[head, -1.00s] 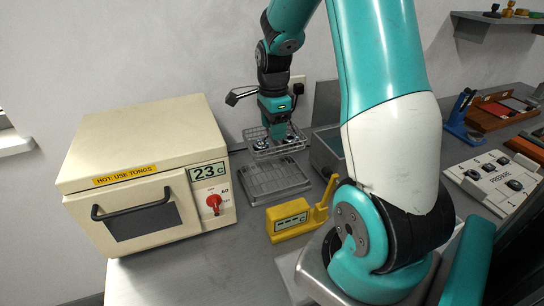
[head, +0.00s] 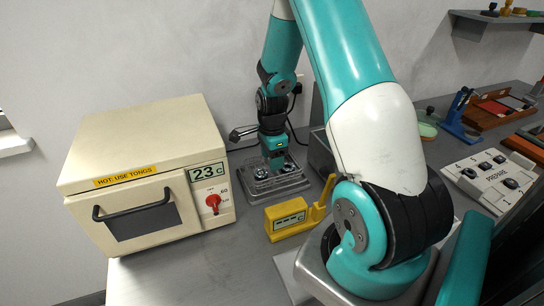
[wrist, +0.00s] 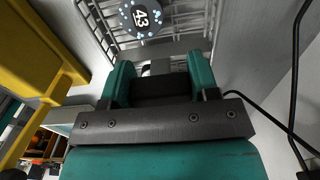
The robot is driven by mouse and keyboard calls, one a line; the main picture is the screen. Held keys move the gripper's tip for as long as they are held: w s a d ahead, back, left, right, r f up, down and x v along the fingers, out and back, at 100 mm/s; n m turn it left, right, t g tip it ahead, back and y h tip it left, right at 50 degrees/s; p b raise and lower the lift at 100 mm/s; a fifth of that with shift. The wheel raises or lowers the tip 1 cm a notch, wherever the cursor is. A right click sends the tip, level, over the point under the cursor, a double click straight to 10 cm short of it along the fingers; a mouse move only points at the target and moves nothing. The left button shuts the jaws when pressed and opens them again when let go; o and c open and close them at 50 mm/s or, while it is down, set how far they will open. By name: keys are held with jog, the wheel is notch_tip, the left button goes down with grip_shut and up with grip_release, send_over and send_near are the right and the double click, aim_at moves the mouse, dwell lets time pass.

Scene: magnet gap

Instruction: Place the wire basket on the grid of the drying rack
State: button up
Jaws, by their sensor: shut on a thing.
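The wire basket (head: 251,177) is down at the drying rack (head: 283,193), over its grid, and looks level. I cannot tell whether its bottom touches the grid. Round metal parts (head: 263,172) lie in the basket. My gripper (head: 275,163) is shut on the basket from above. Most of the grid is hidden by the basket and my gripper.
A cream oven (head: 140,170) stands left of the rack. A yellow device (head: 287,220) stands close in front, and it looms at left in the wrist view (wrist: 40,70). A grey metal box (head: 320,150) is right of the rack. The front left bench is clear.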

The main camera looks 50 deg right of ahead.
jog(key=o, duration=1)
jog(key=shift+o, duration=0.2)
notch_tip(320, 180, up, 11)
jog(key=shift+f+b, duration=0.1)
jog(key=shift+b, duration=0.7)
jog(key=shift+r, duration=0.7)
jog(key=shift+a, duration=0.1)
